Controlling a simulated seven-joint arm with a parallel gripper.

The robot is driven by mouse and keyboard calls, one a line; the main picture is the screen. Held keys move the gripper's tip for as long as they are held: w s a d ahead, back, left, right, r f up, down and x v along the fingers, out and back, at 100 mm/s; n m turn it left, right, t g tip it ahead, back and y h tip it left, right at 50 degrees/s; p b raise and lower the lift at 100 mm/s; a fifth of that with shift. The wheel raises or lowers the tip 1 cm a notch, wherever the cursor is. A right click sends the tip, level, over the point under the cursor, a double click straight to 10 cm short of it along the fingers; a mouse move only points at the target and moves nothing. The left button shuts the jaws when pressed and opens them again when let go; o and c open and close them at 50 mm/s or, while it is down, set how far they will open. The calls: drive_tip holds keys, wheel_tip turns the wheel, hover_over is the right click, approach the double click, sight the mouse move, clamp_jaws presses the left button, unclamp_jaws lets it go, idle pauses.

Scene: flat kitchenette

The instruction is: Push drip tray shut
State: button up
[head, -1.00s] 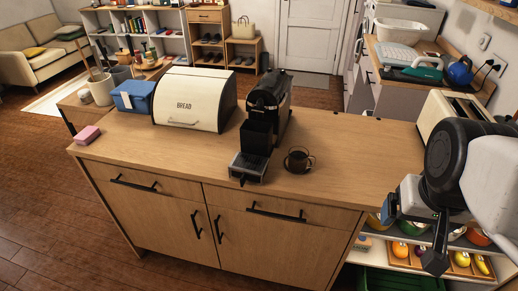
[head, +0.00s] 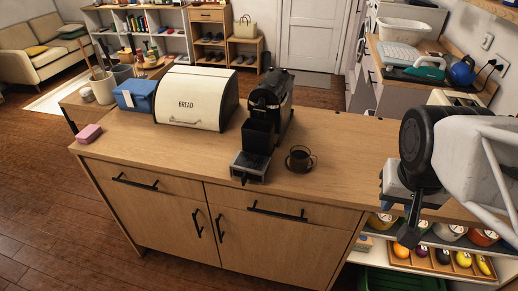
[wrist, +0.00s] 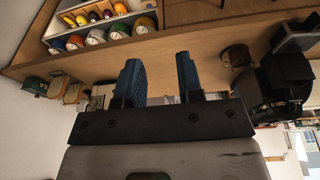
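The black coffee machine (head: 268,100) stands on the wooden counter. Its drip tray (head: 249,166), dark with a grey top, sticks out from its front toward the counter's front edge. The machine (wrist: 284,78) and the pulled-out tray (wrist: 298,40) also show at the right of the upside-down wrist view. My gripper (wrist: 158,65) has two blue fingers, apart with nothing between them. In the head view it is at the right, over the counter's right end, well away from the tray; its fingers are mostly hidden there.
A dark glass mug (head: 300,159) stands just right of the tray. A bread bin (head: 195,98), a blue box (head: 134,95) and a pink sponge (head: 89,133) are to the left. The toaster (head: 455,98) is partly behind my arm.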

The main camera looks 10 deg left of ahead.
drive_tip(key=w+a+f, duration=0.2)
drive_tip(key=w+a, duration=0.4)
drive_tip(key=a, duration=0.1)
drive_tip(key=t, duration=0.2)
approach(243, 178)
drive_tip(key=x, duration=0.3)
drive_tip(key=shift+s+a, duration=0.1)
drive_tip(key=shift+s, duration=0.05)
drive_tip(key=shift+f, duration=0.1)
drive_tip(key=shift+x, duration=3.8)
drive_tip(key=shift+c, duration=0.3)
clamp_jaws()
